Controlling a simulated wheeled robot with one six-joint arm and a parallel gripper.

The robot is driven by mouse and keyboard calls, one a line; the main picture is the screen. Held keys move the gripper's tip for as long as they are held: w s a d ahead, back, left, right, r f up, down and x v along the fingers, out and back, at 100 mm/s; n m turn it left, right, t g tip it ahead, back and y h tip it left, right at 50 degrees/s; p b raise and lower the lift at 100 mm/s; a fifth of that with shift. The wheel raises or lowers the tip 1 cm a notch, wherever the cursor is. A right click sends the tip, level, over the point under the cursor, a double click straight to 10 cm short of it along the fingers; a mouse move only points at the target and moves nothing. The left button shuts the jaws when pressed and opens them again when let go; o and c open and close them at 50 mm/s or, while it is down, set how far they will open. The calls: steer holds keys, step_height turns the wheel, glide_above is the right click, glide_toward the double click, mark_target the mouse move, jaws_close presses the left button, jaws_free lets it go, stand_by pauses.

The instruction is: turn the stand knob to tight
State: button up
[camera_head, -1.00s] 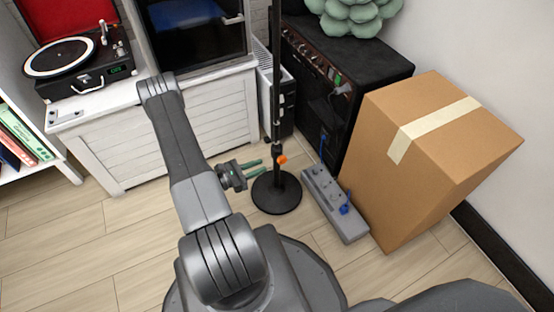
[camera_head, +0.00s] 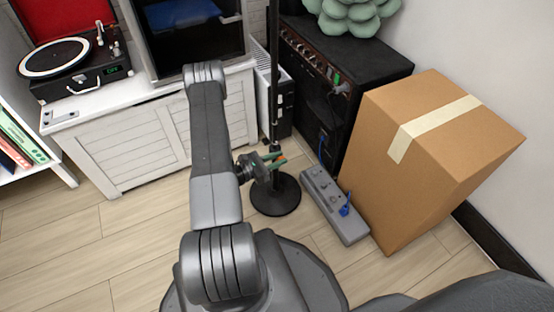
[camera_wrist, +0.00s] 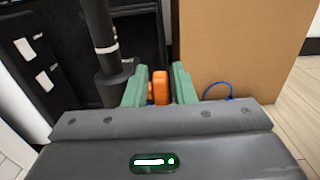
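The stand is a thin black pole (camera_head: 274,80) on a round black base (camera_head: 276,197). Its orange knob (camera_wrist: 160,88) shows between the two green fingers of my gripper (camera_wrist: 159,72) in the wrist view. The fingers stand apart, one on each side of the knob, and a narrow gap seems to show beside it. In the head view my gripper (camera_head: 279,158) is at the lower part of the pole, and only a bit of orange shows past the fingers. The knob's contact with the fingers is hard to see.
A grey power strip (camera_head: 333,205) with a blue plug lies right of the base. A cardboard box (camera_head: 440,150) stands farther right. A black amplifier (camera_head: 350,75) stands behind the pole. A white cabinet (camera_head: 125,148) with a record player (camera_head: 70,65) is at the left.

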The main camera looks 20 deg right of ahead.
steer(key=shift+c, duration=0.4)
jaws_close()
